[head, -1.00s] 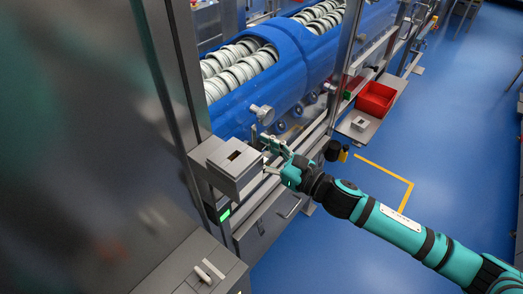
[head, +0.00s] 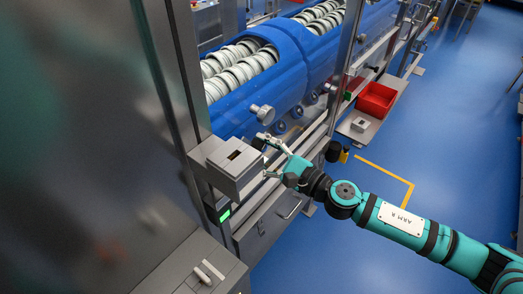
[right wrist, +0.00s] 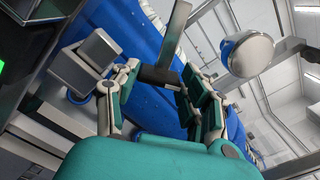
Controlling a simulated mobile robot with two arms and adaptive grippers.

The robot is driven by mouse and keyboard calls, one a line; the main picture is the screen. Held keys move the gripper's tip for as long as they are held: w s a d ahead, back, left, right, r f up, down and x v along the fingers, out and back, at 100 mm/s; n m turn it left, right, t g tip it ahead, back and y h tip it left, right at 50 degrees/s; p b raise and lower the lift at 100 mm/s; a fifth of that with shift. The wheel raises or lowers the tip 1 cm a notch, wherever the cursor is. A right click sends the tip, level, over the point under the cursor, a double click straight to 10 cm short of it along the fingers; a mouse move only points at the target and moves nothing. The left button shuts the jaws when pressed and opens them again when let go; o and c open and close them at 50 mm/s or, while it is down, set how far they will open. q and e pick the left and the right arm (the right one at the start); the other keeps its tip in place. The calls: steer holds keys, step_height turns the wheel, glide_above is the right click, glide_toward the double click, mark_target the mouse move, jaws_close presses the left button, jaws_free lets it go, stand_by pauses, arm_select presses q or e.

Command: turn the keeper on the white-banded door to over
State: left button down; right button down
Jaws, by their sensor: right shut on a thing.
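The keeper (right wrist: 177,35) shows in the right wrist view as a flat grey bar with a dark block at its lower end. In the head view its dark end (head: 258,143) is small and partly hidden by my fingers. My right gripper (head: 267,156) is at the clear door beside the grey box. In the right wrist view my right gripper (right wrist: 159,78) is shut on the keeper's dark block, with one finger on each side. A white band on the door cannot be made out. My left gripper is not in view.
A grey box (head: 222,177) with a slot stands close left of my right gripper. A round knob (head: 263,113) sticks out above it. A red bin (head: 376,100) sits on a side shelf.

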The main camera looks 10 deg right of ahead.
steer(key=shift+n, duration=0.3)
steer(key=c, duration=0.6)
jaws_free()
steer(key=shift+c, duration=0.2)
